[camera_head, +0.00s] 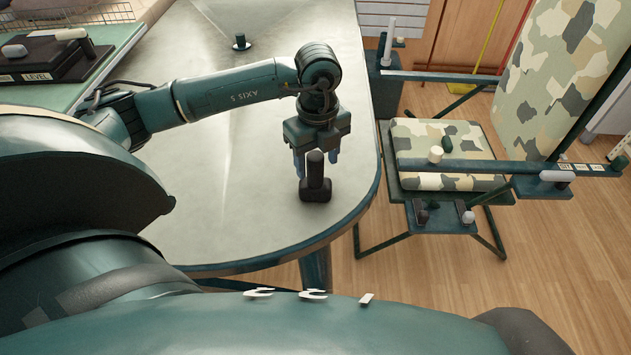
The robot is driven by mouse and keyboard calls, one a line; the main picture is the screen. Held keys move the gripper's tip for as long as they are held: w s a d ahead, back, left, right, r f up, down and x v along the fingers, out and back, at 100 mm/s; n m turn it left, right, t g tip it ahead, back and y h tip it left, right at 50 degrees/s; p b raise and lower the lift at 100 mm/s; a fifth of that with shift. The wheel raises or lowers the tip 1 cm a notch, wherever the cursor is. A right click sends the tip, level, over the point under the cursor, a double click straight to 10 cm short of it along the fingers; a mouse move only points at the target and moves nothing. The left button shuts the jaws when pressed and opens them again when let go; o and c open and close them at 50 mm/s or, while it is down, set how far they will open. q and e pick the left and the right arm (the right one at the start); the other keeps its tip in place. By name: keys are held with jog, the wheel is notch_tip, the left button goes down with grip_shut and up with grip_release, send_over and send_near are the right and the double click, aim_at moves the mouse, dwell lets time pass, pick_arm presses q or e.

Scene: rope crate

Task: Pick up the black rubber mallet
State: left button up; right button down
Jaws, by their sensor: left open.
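A black mallet (315,186) stands upright on the rounded table (240,215), near its right edge, with its block-shaped head down and its handle up. My left gripper (316,159) points down from above at the mallet. Its bluish fingers are open, one to each side of the handle's upper part as seen here. I cannot tell whether a finger touches the handle. My right gripper is not in view.
A small dark knobbed object (240,42) sits at the table's far side. A camouflage folding chair (447,142) with small items on it stands right of the table. A black case (45,62) and wire basket are at upper left. The table around the mallet is clear.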

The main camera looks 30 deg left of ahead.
aim_at(316, 172)
pick_arm(q)
jog(key=shift+s+a+f, duration=0.1)
jog(key=shift+a+f, duration=0.05)
jog(key=shift+f, duration=1.75)
jog(key=shift+c, duration=0.6)
grip_shut()
